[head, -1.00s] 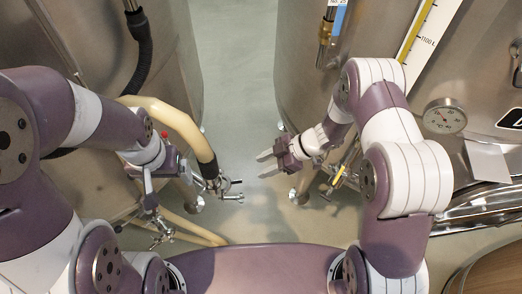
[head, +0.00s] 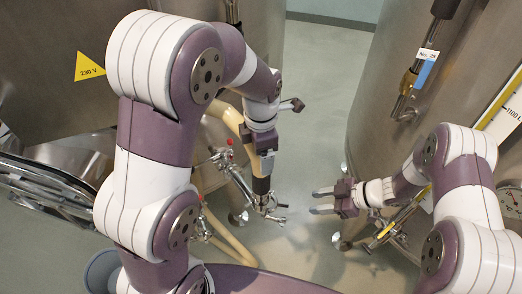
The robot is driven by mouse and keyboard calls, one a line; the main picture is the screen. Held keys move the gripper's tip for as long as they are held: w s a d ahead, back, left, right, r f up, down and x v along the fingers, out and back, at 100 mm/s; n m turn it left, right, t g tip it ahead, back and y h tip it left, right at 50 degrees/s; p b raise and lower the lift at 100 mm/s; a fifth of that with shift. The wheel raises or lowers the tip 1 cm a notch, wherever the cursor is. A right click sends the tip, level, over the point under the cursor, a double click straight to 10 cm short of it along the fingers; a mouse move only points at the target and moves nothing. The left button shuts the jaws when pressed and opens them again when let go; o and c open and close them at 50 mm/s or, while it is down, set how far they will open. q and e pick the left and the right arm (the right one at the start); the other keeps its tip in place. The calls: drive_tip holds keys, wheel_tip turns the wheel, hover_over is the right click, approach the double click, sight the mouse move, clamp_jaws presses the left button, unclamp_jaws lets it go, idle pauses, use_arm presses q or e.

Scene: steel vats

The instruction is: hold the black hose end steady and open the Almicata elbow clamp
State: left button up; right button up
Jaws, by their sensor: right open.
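The black hose end (head: 261,185) is the dark cuff at the lower end of a cream hose. It hangs between the two vats. Just below it is a steel elbow with a clamp (head: 268,206), small in the picture; I cannot read a name or tell how its parts lie. My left gripper (head: 265,160) points down at the hose just above the black end; whether its fingers hold the hose is hidden. My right gripper (head: 322,201) is open and empty, to the right of the clamp and apart from it, its fingers pointing left towards it.
The left steel vat (head: 40,100) bears a yellow 230 V sign (head: 91,67). The right vat (head: 385,75) carries a blue-and-white tag (head: 426,68). A steel valve with a red knob (head: 229,141) stands left of the hose. Clear floor (head: 310,90) lies between the vats.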

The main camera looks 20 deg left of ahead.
sight(260, 180)
use_arm(q)
drive_tip(key=shift+a+f+n, duration=0.15)
drive_tip(key=shift+a+n, duration=0.05)
drive_tip(key=shift+n, duration=0.3)
drive_tip(key=shift+w+a+f, duration=0.1)
drive_tip(key=shift+a+f, duration=0.05)
drive_tip(key=shift+f, duration=0.15)
wheel_tip(260, 180, down, 12)
drive_tip(key=shift+d, duration=0.2)
